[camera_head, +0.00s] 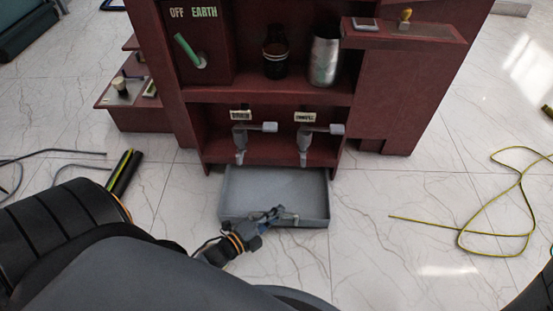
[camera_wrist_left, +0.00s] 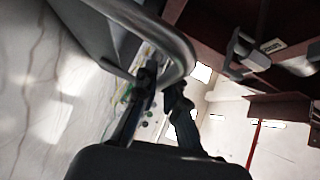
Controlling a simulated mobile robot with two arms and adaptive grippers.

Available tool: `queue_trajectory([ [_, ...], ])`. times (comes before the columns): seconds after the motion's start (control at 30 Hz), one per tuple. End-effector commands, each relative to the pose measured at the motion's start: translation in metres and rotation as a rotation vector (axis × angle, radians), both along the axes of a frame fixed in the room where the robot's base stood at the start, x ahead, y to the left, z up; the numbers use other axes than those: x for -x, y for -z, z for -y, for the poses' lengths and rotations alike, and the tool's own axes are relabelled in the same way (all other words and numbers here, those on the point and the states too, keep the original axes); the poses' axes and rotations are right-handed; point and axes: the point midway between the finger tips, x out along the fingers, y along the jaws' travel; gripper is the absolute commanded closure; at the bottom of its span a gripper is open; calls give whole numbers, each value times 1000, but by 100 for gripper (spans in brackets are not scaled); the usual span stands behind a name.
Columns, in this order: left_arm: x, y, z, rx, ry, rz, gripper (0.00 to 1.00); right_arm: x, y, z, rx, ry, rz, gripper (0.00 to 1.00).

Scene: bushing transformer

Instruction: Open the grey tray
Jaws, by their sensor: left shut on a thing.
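The grey tray (camera_head: 290,187) sticks out toward me from the bottom of the dark red cabinet, low over the floor. Its inside shows and looks empty. My left gripper (camera_head: 275,215) is at the tray's front edge. In the left wrist view a grey curved handle (camera_wrist_left: 172,38) runs down to the fingers of my left gripper (camera_wrist_left: 163,88), which are shut on it. The tray's grey front (camera_wrist_left: 88,35) shows at the upper left there. The exact contact at the fingertips is dark and partly hidden. My right gripper is not in view.
The cabinet (camera_head: 395,95) holds a dark jar (camera_head: 276,55) and a metal cylinder (camera_head: 324,60) on a shelf. Two grey taps (camera_head: 240,140) (camera_head: 304,145) hang above the tray. A yellow-green cable (camera_head: 475,225) lies at right.

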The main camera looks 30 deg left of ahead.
Motion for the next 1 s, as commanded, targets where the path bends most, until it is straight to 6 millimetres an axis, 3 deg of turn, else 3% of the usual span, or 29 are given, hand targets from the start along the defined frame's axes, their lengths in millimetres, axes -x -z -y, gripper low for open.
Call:
queue_trajectory([
  [0.4,4,1,2,0,-1,-1,100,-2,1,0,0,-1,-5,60],
  [0.43,4,1,2,0,-1,-1,86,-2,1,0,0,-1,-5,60],
  [0.53,4,1,2,0,-1,-1,66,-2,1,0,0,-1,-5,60],
  [0.83,4,0,2,0,0,0,66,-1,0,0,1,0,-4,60],
  [1.0,20,-1,-2,-1,-1,-3,66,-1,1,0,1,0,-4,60],
])
